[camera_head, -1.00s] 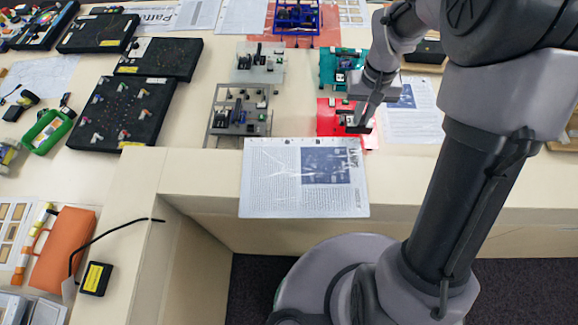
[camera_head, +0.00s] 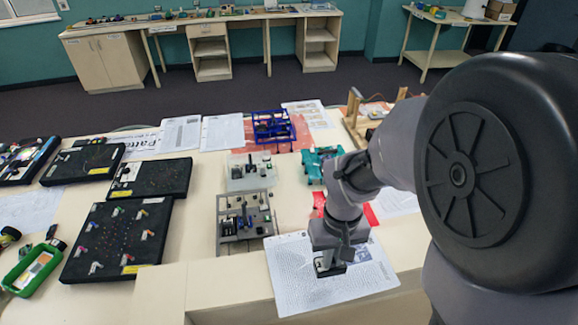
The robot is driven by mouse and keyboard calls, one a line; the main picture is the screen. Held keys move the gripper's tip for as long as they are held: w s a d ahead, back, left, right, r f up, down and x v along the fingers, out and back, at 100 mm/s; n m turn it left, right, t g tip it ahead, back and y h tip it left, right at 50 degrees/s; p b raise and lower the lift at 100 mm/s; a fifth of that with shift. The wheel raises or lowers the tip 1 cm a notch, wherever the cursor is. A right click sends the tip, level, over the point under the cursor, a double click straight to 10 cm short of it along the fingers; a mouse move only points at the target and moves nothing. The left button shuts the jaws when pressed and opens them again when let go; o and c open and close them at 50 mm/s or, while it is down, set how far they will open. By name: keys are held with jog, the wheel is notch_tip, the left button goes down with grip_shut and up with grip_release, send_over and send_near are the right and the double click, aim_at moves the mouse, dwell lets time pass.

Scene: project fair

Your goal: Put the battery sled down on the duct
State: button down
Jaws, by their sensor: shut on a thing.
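My gripper (camera_head: 329,266) is at the centre right, low over a printed sheet. It is shut on a small dark and grey piece, which I take to be the battery sled; the jaws hide most of it. I cannot tell whether it touches the sheet. A pale raised ledge (camera_head: 225,287) runs along the table's front, left of my gripper; it may be the duct, but I cannot tell for sure.
The printed sheet (camera_head: 290,270) lies under my gripper. A grey frame (camera_head: 225,225) with parts stands to its left. A red piece (camera_head: 371,215) and a teal piece (camera_head: 312,168) are behind my gripper. Black boards (camera_head: 118,240) fill the left.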

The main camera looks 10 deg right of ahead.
jog(key=w+a, duration=0.2)
jog(key=w, duration=0.1)
jog(key=shift+w+a+f, duration=0.1)
jog(key=shift+w+f, duration=0.1)
jog(key=shift+w, duration=0.1)
jog(key=f, duration=0.3)
jog(key=shift+w+a+f+b, duration=0.15)
jog(key=shift+w+f+b, duration=0.15)
jog(key=shift+b, duration=0.1)
jog(key=shift+s+f, duration=0.1)
jog(key=c, duration=1.9)
grip_release()
jog(key=shift+f, duration=0.1)
jog(key=shift+c, duration=0.2)
jog(key=o, duration=0.4)
jog(key=shift+o, duration=0.2)
